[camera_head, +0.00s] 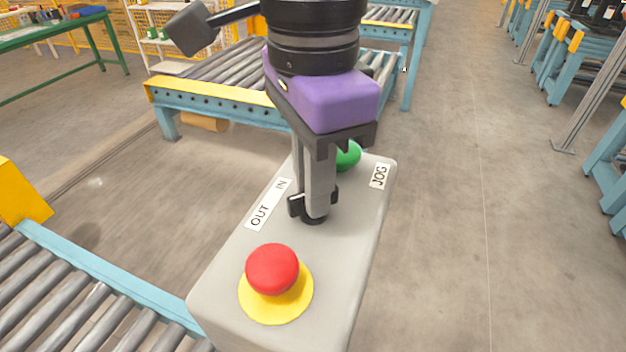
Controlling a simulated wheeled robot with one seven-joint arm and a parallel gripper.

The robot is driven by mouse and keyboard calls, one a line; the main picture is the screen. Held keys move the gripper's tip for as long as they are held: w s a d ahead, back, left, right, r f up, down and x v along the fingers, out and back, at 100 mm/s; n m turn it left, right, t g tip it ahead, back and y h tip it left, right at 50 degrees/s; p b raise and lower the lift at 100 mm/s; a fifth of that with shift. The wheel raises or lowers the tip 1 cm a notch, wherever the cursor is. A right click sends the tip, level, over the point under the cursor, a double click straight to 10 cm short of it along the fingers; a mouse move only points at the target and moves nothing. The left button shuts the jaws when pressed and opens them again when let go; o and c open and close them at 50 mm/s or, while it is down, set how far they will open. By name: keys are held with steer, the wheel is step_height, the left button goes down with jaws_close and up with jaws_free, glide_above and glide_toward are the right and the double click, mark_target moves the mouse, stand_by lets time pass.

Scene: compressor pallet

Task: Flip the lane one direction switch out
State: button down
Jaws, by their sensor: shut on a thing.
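A grey control box (222,287) stands in the lower middle of the head view. A black switch (315,217) sits on its top face, beside a white label (267,205) reading OUT and IN. My gripper (314,200) points down from above, with its fingers shut on the switch. The fingers cover much of the switch, so I cannot tell which way it is turned.
A red mushroom button (272,268) on a yellow ring is on the near part of the box. A green button (348,156) by the JOG label (379,176) is partly hidden behind my gripper. Roller conveyors lie at lower left (75,300) and behind (215,98).

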steer(key=c, duration=1.5)
jaws_free()
steer(key=shift+o, duration=0.2)
steer(key=shift+r, duration=3.9)
